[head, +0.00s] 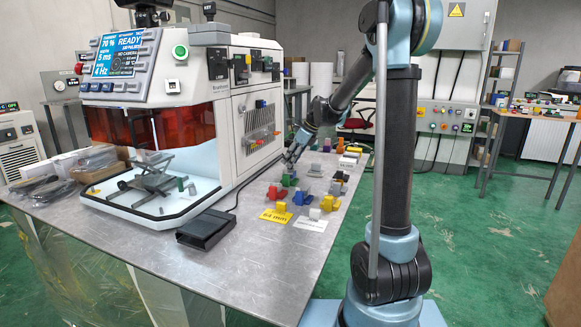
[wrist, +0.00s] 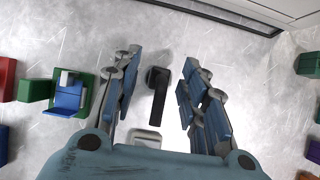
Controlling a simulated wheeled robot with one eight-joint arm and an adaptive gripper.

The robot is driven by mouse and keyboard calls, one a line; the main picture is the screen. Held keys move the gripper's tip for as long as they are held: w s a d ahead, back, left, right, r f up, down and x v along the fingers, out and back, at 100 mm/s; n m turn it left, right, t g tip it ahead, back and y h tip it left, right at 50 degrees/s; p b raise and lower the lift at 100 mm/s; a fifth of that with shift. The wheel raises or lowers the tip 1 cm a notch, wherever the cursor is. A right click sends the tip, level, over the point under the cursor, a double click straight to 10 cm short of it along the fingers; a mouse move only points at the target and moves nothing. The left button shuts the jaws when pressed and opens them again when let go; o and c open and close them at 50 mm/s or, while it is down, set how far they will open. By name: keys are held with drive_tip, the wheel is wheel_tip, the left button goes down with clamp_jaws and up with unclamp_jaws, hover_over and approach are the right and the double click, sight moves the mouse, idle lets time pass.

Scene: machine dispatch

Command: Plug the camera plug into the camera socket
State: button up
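My gripper (wrist: 162,62) is open, its blue fingers pointing down over the metal table. A dark, narrow plug-like piece (wrist: 157,92) lies on the table between the fingers, with clear space on both sides. A pale grey piece (wrist: 147,138) lies just below it, partly hidden by the gripper body. I cannot tell for certain which is the camera plug. In the head view my gripper (head: 291,157) is low at the table beside the machine (head: 228,110). The machine's side has a panel with sockets and coloured connectors (head: 262,128); the camera socket cannot be made out.
Coloured plugs stand on the table near yellow (head: 276,216) and white (head: 310,224) label cards. In the wrist view a blue-and-white plug (wrist: 69,93) and a green block (wrist: 34,90) lie left. A black box (head: 206,229) sits at the front. The table's front middle is bare.

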drive_tip(key=shift+w+a+f, duration=0.1)
drive_tip(key=shift+a+f, duration=0.15)
drive_tip(key=shift+f, duration=0.2)
clamp_jaws()
wheel_tip(320, 180, up, 18)
idle(0.6)
